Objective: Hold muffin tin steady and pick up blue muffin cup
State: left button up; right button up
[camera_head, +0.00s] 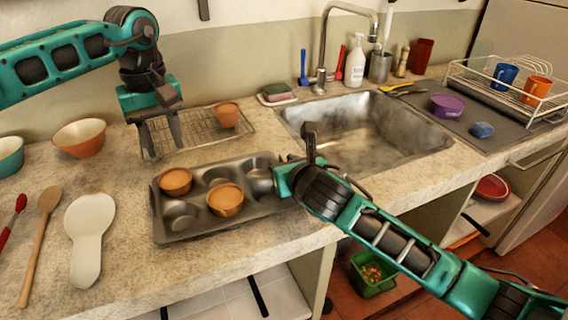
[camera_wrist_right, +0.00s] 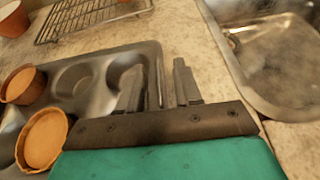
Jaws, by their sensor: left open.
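The grey metal muffin tin (camera_head: 216,232) lies on the counter. Two orange-brown muffin cups sit in it, one at the back left (camera_head: 175,181) and one at the front middle (camera_head: 226,199). A third orange-brown cup (camera_head: 227,114) stands on the wire rack behind the tin. I see no blue muffin cup. My left gripper (camera_head: 164,144) is open and empty, pointing down over the rack's left part, left of the third cup. My right gripper (camera_wrist_right: 158,86) has its fingers apart at the tin's right edge, the rim (camera_wrist_right: 153,60) between them. Contact cannot be told.
The wire rack (camera_head: 205,134) lies behind the tin. The sink (camera_head: 375,130) is to the right. A white spoon rest (camera_head: 88,235), a wooden spoon (camera_head: 38,245) and an orange bowl (camera_head: 79,138) are to the left. The counter in front of the tin is clear.

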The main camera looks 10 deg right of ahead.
jog(key=shift+c, duration=0.4)
grip_shut()
dwell(0.4)
